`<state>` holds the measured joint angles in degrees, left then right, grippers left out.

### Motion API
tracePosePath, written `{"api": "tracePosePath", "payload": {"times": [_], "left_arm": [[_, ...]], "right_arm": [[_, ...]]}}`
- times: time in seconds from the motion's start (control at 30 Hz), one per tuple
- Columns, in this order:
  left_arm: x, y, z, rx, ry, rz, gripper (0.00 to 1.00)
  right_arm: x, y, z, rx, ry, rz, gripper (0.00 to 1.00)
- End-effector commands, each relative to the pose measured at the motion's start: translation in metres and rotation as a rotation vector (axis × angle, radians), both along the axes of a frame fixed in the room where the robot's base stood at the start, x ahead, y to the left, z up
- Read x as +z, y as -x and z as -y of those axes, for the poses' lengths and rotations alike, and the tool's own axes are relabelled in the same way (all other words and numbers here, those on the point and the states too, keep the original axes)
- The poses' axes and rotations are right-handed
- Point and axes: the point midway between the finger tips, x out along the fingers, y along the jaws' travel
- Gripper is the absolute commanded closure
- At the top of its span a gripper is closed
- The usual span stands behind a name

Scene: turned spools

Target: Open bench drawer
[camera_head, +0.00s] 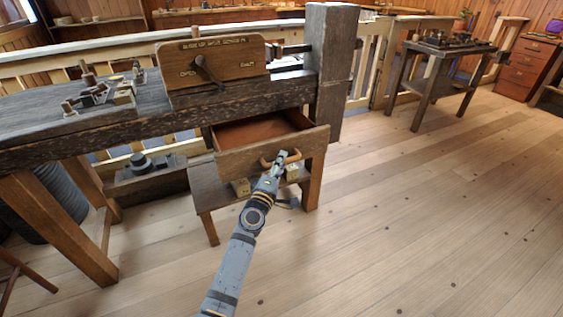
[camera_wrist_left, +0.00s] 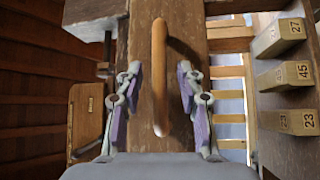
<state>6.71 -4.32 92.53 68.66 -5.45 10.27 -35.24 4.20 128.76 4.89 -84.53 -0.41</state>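The bench drawer (camera_head: 262,150) stands pulled out from under the bench, and its brown inside shows from above. On its front is a curved wooden handle (camera_head: 267,162); the handle also shows upright in the left wrist view (camera_wrist_left: 160,75). My left gripper (camera_head: 281,160) is at the handle. In the left wrist view its two fingers (camera_wrist_left: 160,95) are apart, one on each side of the handle, with a gap visible on both sides. The drawer front (camera_wrist_left: 185,45) fills the middle of that view. My right gripper does not show.
The heavy wooden bench (camera_head: 160,121) carries a lettered board with a crank (camera_head: 215,65) and small metal parts. Below the drawer is a low shelf (camera_head: 207,190) with pale blocks; numbered blocks (camera_wrist_left: 290,75) show in the wrist view. The floor at right (camera_head: 430,210) is clear.

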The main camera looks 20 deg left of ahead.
Motion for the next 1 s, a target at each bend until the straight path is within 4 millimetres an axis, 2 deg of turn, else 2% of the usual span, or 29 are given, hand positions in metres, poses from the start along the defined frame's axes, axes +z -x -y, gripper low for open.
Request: {"api": "tracePosePath", "payload": {"times": [0.1,0.37,0.63,1.0], "left_arm": [[0.001,-0.0071,0.0006,0.0,0.001,0.0,0.63],[0.0006,-0.0078,0.0006,0.0,0.001,-0.001,0.64],[0.0006,-0.0076,0.0006,0.0,0.0,-0.001,1.0],[0.0003,-0.0074,0.0008,0.0,0.0,-0.001,1.0]], "right_arm": [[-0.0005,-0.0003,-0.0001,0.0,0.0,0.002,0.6],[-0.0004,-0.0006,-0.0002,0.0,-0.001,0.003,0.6],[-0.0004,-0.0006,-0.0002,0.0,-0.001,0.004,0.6],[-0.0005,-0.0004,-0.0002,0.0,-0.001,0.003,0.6]]}}
